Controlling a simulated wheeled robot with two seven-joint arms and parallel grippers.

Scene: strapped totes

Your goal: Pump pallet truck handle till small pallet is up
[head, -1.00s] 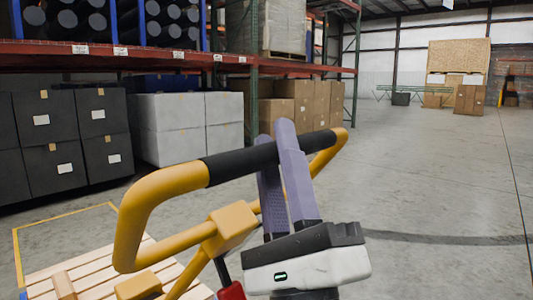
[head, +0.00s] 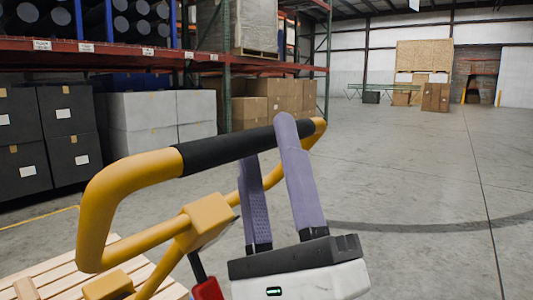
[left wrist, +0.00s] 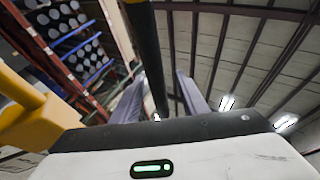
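The pallet truck handle (head: 130,172) is a yellow loop with a black grip (head: 225,149) along its top bar. My left gripper (head: 266,140) has its purple fingers spread on either side of the grip, one in front and one behind. In the left wrist view the black bar (left wrist: 152,50) runs between the two fingers, with a gap at the right finger. The small wooden pallet (head: 60,272) shows partly at the lower left; its height above the floor cannot be told. A red part (head: 207,290) shows below the handle. My right gripper is out of view.
Racking (head: 130,52) stands at the left and back, with dark boxes (head: 68,130), white boxes (head: 150,110) and cartons (head: 262,106) beneath. The concrete floor (head: 410,190) to the right is clear.

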